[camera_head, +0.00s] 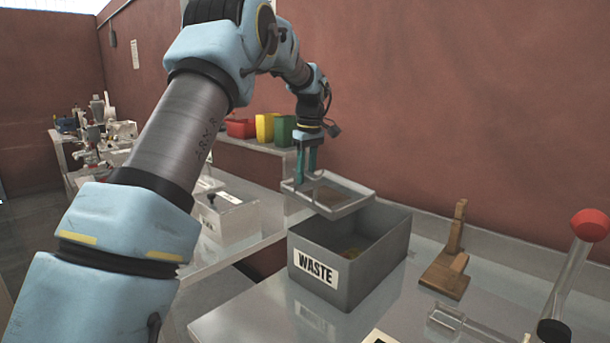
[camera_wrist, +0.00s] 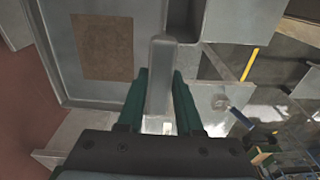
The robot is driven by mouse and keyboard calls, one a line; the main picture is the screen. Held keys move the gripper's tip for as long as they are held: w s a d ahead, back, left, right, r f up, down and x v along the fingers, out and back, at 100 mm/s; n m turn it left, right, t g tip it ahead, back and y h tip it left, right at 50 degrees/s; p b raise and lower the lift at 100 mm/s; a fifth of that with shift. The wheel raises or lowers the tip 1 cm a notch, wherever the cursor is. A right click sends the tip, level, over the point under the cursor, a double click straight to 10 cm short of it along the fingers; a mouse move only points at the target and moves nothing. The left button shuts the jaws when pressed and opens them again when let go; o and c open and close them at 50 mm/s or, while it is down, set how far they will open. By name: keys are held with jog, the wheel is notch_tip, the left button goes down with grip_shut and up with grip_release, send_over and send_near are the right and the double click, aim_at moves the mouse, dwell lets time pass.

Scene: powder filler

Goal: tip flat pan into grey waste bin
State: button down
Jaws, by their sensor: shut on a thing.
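The flat pan (camera_head: 350,190) is a shallow light-grey tray with a brownish patch on its floor. My gripper (camera_head: 306,172) is shut on the pan's handle and holds it above the grey waste bin (camera_head: 318,294), slightly tilted in the head view. In the wrist view, the green fingers of my gripper (camera_wrist: 160,95) flank the handle (camera_wrist: 160,75), and the pan (camera_wrist: 80,90) fills the upper left with its brown square patch (camera_wrist: 102,46). The bin is labelled WASTE, is open at the top and has a small yellowish thing inside. The pan hides part of the bin's back rim.
A wooden stand (camera_head: 447,262) is right of the bin. A clear tube with a red knob (camera_head: 589,225) stands at the far right. A white box (camera_head: 227,215) is on the left bench. Red, yellow and green bins (camera_head: 265,127) stand behind on a ledge.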

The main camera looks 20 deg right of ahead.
jog(key=shift+s+d+r+t+y, duration=0.25)
jog(key=shift+s+r+t+y, duration=0.05)
jog(key=shift+s+r+t, duration=0.25)
jog(key=shift+s+d+r+t+y, duration=0.2)
jog(key=shift+s+r+t+y, duration=0.1)
jog(key=shift+s+r+t, duration=0.2)
jog(key=shift+s+d+r+t+b, duration=0.2)
jog(key=shift+s+t+b, duration=0.2)
jog(key=shift+t, duration=0.15)
jog(key=b, duration=0.1)
jog(key=s+t+y+b, duration=0.1)
jog(key=shift+d+r+b, duration=0.3)
jog(key=shift+r+b, duration=0.05)
jog(key=shift+r, duration=0.05)
jog(key=s+t+b, duration=0.1)
jog(key=b, duration=0.1)
jog(key=s+d+t+y+b, duration=0.1)
jog(key=b, duration=0.1)
jog(key=shift+s+r+t, duration=0.15)
jog(key=shift+s+t, duration=0.05)
jog(key=shift+t, duration=0.1)
jog(key=s+d+t+y+b, duration=0.2)
jog(key=s+t+b, duration=0.2)
jog(key=b, duration=0.5)
notch_tip(320, 180, up, 8)
jog(key=p, duration=0.3)
jog(key=shift+s, duration=0.1)
